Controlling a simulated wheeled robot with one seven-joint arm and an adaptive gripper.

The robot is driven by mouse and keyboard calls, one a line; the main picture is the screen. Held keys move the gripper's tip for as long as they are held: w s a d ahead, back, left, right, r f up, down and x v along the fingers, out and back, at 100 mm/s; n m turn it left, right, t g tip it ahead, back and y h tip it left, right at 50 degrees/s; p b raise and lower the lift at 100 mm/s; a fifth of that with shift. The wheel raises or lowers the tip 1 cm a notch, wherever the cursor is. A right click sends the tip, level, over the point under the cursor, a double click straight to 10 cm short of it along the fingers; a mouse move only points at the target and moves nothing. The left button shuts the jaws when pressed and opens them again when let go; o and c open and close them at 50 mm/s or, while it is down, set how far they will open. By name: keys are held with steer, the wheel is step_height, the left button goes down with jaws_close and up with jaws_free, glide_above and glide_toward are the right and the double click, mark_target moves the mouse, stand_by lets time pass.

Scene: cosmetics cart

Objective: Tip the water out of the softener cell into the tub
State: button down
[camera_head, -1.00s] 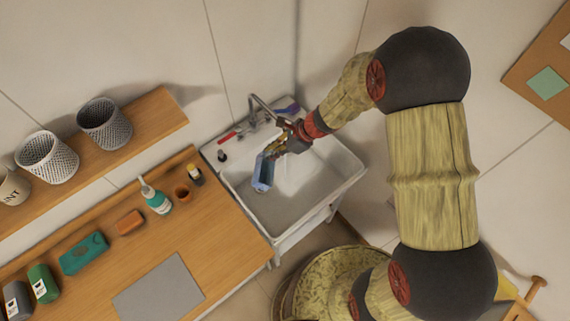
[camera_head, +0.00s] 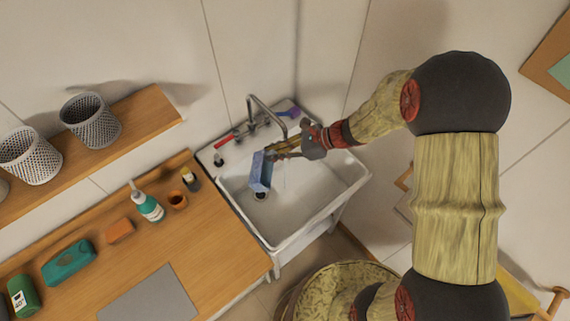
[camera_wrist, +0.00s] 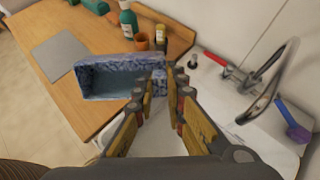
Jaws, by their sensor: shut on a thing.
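The softener cell (camera_head: 260,172) is a blue, mottled, open box. In the wrist view the cell (camera_wrist: 112,66) lies across the picture with part of its grey-blue inside showing. My gripper (camera_head: 280,154) is shut on its right end and holds it, tilted, above the left part of the white tub (camera_head: 318,205). The fingers (camera_wrist: 158,88) also show in the wrist view. I cannot tell how much water is in the cell. The tub's dark drain (camera_head: 260,196) shows just below the cell.
A curved metal tap (camera_head: 268,103) rises at the tub's back, with a red-handled thing (camera_head: 226,140) and a purple thing (camera_head: 289,113) on the rim. Left of the tub, a wooden counter (camera_head: 215,235) holds a teal bottle (camera_head: 148,205), an orange pot (camera_head: 177,200) and a small yellow-capped bottle (camera_head: 191,180).

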steer(key=shift+d+f+y+b, duration=0.15)
steer(key=shift+y+b, duration=0.25)
steer(key=shift+b, duration=0.3)
steer(key=y+b, duration=0.1)
steer(key=b, duration=0.2)
steer(key=shift+t+y+b, duration=0.3)
steer(key=shift+y, duration=0.1)
steer(key=shift+s+d+y+b, duration=0.15)
steer(key=shift+y+b, duration=0.15)
steer(key=shift+b, duration=0.15)
steer(key=shift+s+d+r+y+b, duration=0.15)
steer(key=shift+s+y+b, duration=0.2)
steer(key=shift+s, duration=0.1)
steer(key=shift+s+d+r+y+b, duration=0.15)
steer(key=shift+s+y+b, duration=0.1)
steer(key=shift+s+y, duration=0.15)
steer(key=shift+w+d+y+b, duration=0.1)
steer(key=shift+w+y+b, duration=0.2)
steer(key=shift+b, duration=0.15)
steer(key=shift+w+d+t+y+b, duration=0.2)
steer(key=shift+w+t+y+b, duration=0.25)
steer(key=shift+y+b, duration=0.35)
steer(key=shift+b, duration=0.3)
